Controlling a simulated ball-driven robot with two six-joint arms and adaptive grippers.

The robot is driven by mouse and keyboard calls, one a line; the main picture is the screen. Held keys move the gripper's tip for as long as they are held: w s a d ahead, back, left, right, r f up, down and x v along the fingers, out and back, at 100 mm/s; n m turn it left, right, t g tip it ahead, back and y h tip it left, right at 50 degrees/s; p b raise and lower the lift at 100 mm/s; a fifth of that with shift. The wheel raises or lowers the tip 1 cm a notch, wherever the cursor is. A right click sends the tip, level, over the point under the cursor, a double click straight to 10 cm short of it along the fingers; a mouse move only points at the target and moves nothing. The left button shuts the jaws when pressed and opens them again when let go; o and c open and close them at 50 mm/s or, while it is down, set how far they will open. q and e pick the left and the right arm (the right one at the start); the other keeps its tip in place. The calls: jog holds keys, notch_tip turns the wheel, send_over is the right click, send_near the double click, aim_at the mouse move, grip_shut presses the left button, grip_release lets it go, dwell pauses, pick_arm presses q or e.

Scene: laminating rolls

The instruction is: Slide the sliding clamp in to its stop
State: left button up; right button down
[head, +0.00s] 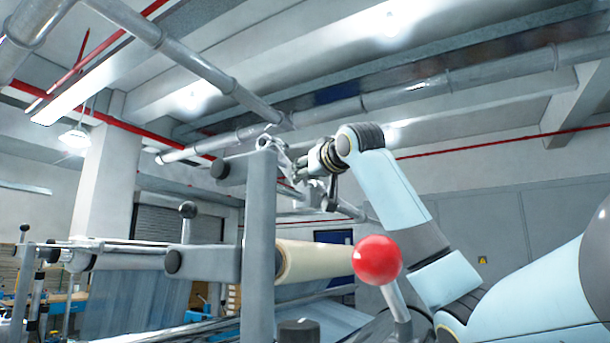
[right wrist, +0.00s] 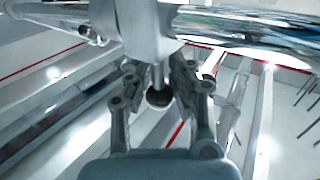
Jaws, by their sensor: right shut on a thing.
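The sliding clamp (right wrist: 143,28) shows in the right wrist view as a pale grey block on a polished horizontal bar (right wrist: 245,38). A short stem with a dark ball knob (right wrist: 158,98) points from it toward the wrist. The fingers of my right gripper (right wrist: 157,76) are closed in on both sides of the stem, holding the clamp. In the head view my right gripper (head: 302,168) is high up, just right of the top of a grey upright post (head: 260,240). The clamp's stop cannot be made out. My left gripper is not in view.
A cream roll (head: 310,262) lies behind the post, below my right gripper. A red ball-topped lever (head: 377,260) stands in front of my right arm. Rods with black knobs (head: 188,210) extend to the left. The space above the right gripper is free.

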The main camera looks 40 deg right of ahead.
jog(key=shift+w+d, duration=0.3)
jog(key=shift+d, duration=0.2)
jog(key=shift+w+d, duration=0.3)
jog(key=shift+d, duration=0.2)
jog(key=c, duration=1.3)
grip_release()
jog(key=shift+s+d+r, duration=0.1)
jog(key=shift+s+r, duration=0.1)
jog(key=shift+s, duration=0.45)
jog(key=shift+o, duration=1.3)
jog(key=shift+w+f, duration=0.2)
jog(key=shift+w, duration=0.1)
jog(key=v, duration=1.2)
